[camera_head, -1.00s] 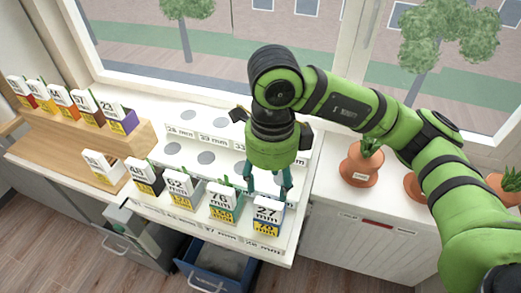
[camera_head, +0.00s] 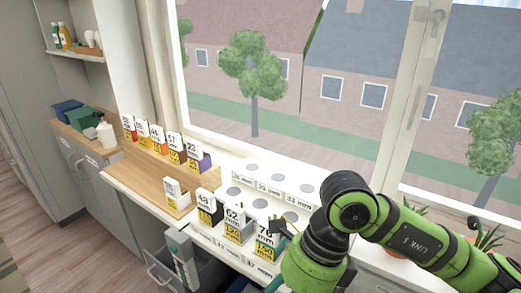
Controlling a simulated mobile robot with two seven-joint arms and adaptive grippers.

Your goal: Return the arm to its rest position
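My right arm comes in from the right, over the windowsill. My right gripper (camera_head: 312,268) points down at the bottom edge of the picture. My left gripper is not in view.
A wooden step (camera_head: 135,165) holds several labelled boxes at the left. A white bottle (camera_head: 106,133) and a green box (camera_head: 88,119) stand farther left. Open drawers (camera_head: 160,272) jut out below. Potted plants (camera_head: 487,238) are behind my arm, near the window.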

